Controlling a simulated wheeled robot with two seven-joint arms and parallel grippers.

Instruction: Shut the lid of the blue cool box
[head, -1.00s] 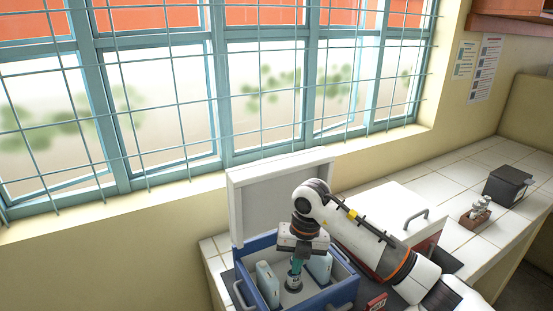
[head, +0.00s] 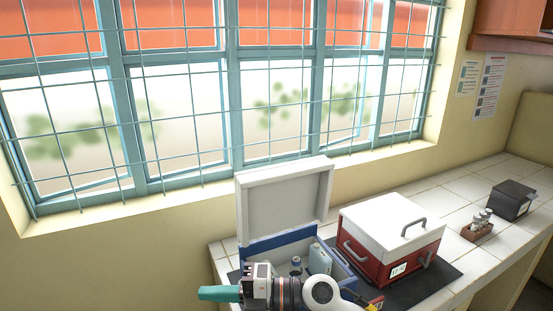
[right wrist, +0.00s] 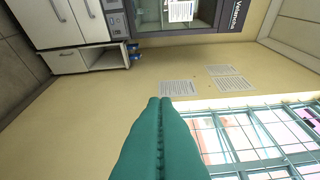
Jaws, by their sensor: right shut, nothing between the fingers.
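The blue cool box (head: 347,276) stands on the tiled counter below the window. Its white lid (head: 285,202) is open and stands upright at the back. Inside I see a pale blue ice pack (head: 320,259) and a dark-capped vial (head: 296,264). My right gripper (head: 203,293), with teal fingers, is in front of the box and points left, hiding its front part. It is shut and empty, apart from the lid. In the right wrist view the teal fingers (right wrist: 160,103) are pressed together with nothing between them. My left gripper is not in view.
A red cool box with a shut white lid (head: 391,219) stands close to the right of the blue one, on a dark mat (head: 440,276). Farther right are a small rack of vials (head: 478,227) and a black box (head: 511,200). The barred window is behind.

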